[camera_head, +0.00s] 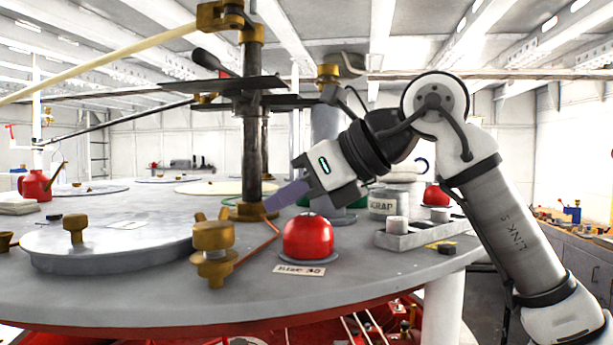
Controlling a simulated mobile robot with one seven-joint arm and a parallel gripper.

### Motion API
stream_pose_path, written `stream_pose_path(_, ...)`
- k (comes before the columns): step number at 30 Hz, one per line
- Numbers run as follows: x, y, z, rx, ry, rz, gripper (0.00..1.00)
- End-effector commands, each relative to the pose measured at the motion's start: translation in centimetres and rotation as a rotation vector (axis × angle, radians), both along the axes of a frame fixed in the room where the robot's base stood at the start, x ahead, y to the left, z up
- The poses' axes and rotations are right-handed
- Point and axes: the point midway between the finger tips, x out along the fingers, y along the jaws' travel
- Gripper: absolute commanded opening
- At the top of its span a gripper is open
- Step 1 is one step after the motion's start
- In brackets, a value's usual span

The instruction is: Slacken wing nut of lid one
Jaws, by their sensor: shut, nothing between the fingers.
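A round grey lid (120,250) lies on the deck at the left, with a brass knob (75,228) standing on it. A brass fitting (212,238) with a broad rounded head stands at the lid's right edge; I cannot tell whether it is the wing nut. Behind it, a brass base (250,211) with small upright pieces surrounds the foot of a dark post. No number for the lid is readable. My gripper (270,207) reaches in from the right, its purplish fingers shut and empty. The fingertips overlap the post's foot in the picture; contact cannot be told.
A red dome (308,238) sits right of the brass fitting, with a small label plate (299,270) before it. The dark post (252,130) rises behind my fingers. A grey tray (425,235) and a labelled pot (382,204) stand at right. The deck's front edge is clear.

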Motion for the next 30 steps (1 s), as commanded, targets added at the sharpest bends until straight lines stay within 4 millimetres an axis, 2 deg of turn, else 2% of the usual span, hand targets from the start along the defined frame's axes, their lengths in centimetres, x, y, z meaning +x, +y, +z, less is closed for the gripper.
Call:
stream_pose_path(5, 1.4, 3.0, -1.7, -0.001, 0.001, 0.003, 0.00)
stream_pose_path(12, 2.8, 5.9, -1.6, 0.000, 0.000, 0.001, 0.00)
stream_pose_path(30, 3.4, 7.1, -2.0, -0.001, 0.000, -0.002, 0.00)
